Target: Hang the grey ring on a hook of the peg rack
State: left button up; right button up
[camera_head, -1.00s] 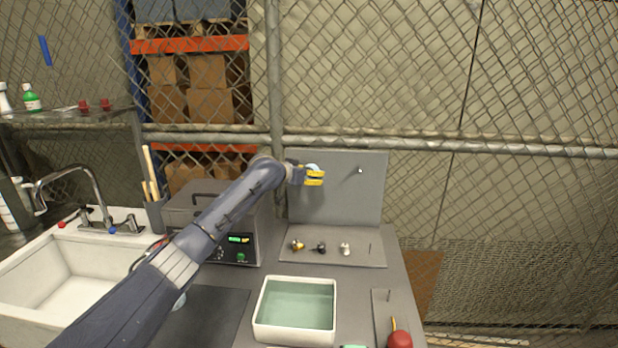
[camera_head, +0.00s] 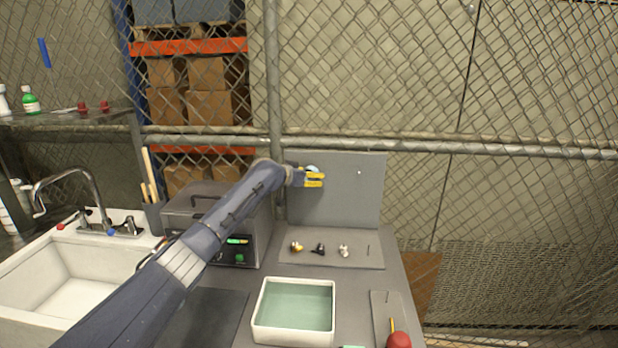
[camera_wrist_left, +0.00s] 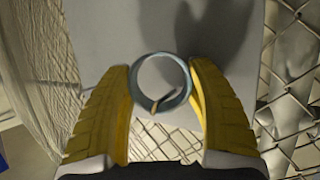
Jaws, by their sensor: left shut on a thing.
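The peg rack is an upright grey board (camera_head: 345,215) at the back of the bench, with a small hook (camera_head: 359,172) to the right of my left gripper. My left gripper (camera_head: 323,180) has yellow fingers and is at the board's upper left. In the left wrist view my left gripper (camera_wrist_left: 160,92) is shut on the grey ring (camera_wrist_left: 162,56), with one finger on each side. A short peg (camera_wrist_left: 155,103) shows at the ring's lower opening. I cannot tell whether the ring is around it. My right gripper is not in view.
A white tank of greenish liquid (camera_head: 257,312) stands at the front. A flat plate (camera_head: 300,259) with several small fittings lies before the board. A grey box-shaped unit (camera_head: 205,205) sits under my left arm, and a sink (camera_head: 70,270) is at the left.

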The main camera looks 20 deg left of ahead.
pick_arm(q)
jog(key=shift+a+f, duration=0.25)
jog(key=shift+f, duration=0.05)
jog(key=o, duration=1.2)
jog(key=shift+c, duration=0.2)
jog(key=shift+a, duration=0.1)
